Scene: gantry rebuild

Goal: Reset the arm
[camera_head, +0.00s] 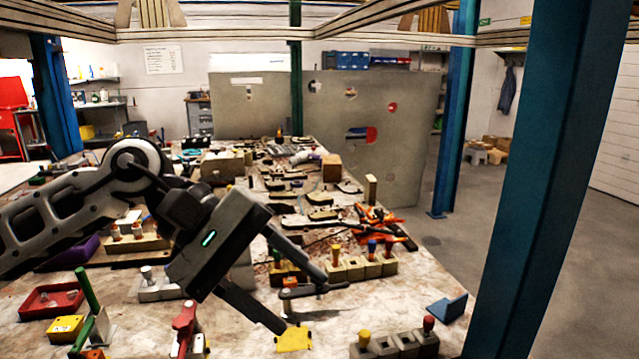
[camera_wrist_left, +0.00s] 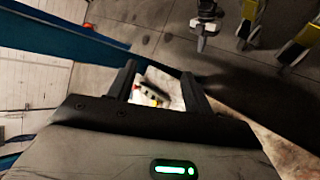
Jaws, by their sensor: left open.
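My left gripper (camera_head: 302,302) reaches in from the left over the workbench, its two fingers spread and pointing down to the right. Nothing is held between the fingers. In the left wrist view the same gripper (camera_wrist_left: 162,75) shows its two fingers apart, with part of the bench top and some small items seen beyond the gap. A yellow piece (camera_head: 294,339) lies on the bench just below the lower fingertip; I cannot tell whether they touch. My right gripper is in neither view.
The workbench (camera_head: 330,310) is crowded with blocks holding coloured pegs (camera_head: 362,266), a red tray (camera_head: 52,300) and orange-handled tools (camera_head: 385,222). A blue post (camera_head: 530,180) rises at the right. A grey panel (camera_head: 375,120) stands behind. Floor beyond the bench's right edge is open.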

